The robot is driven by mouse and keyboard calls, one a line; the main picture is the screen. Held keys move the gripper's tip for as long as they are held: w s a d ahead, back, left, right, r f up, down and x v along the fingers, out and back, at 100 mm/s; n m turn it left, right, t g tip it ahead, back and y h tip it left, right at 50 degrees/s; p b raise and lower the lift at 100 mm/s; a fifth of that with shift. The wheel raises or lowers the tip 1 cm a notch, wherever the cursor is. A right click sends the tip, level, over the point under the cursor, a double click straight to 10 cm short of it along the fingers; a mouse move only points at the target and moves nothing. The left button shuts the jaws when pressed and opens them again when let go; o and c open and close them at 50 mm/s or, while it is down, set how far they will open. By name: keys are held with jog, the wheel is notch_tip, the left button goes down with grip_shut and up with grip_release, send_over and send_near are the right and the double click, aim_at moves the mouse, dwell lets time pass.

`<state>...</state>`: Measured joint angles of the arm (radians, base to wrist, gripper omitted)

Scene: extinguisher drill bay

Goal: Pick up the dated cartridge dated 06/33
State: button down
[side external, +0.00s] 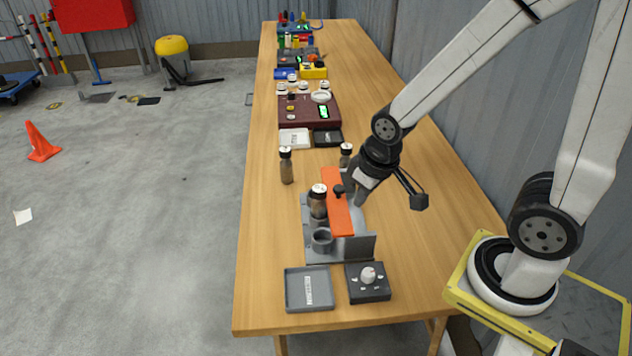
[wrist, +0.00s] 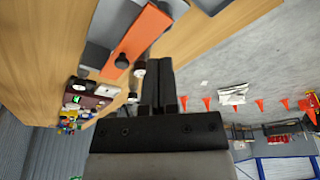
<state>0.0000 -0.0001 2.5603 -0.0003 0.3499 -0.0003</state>
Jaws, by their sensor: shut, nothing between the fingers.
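Several brown cartridges with white caps show in the side external view. One cartridge (side external: 286,166) stands on the table left of the grey rack, one (side external: 318,201) sits in a rack cup, and one (side external: 346,154) stands behind the orange cover. The dates on them are too small to read, so I cannot tell which is 06/33. The orange cover (side external: 336,212) with a black knob lies along the grey rack (side external: 360,247); the cover also shows in the wrist view (wrist: 138,40). My gripper (side external: 358,200) is shut and empty, beside the cover's right edge; its fingers show in the wrist view (wrist: 161,62).
One rack cup (side external: 322,239) looks empty. A grey tray (side external: 309,290) and a dark box with a knob (side external: 368,283) stand at the front. A maroon case (side external: 285,110) and small trays stand farther back. The table's right side is clear.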

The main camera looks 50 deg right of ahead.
jog(key=shift+c, duration=0.5)
grip_release()
jog(key=shift+r, duration=0.15)
jog(key=shift+w+v, duration=0.55)
jog(key=shift+v, duration=1.85)
jog(key=w+d+m+t+y, duration=0.1)
jog(key=w+d+m+y, duration=0.6)
jog(key=w+d+m, duration=0.95)
jog(key=d+m+t+y, duration=0.1)
jog(key=d+m+t, duration=0.6)
jog(key=d+m, duration=0.55)
send_near(345, 162)
jog(key=w+r, duration=0.2)
jog(key=w, duration=0.2)
jog(key=shift+w+a+f, duration=0.3)
jog(key=shift+w+a, duration=0.1)
jog(key=shift+a, duration=0.15)
jog(key=shift+w+a+f, duration=0.3)
jog(key=shift+w+a, duration=0.05)
jog(key=shift+a, duration=0.15)
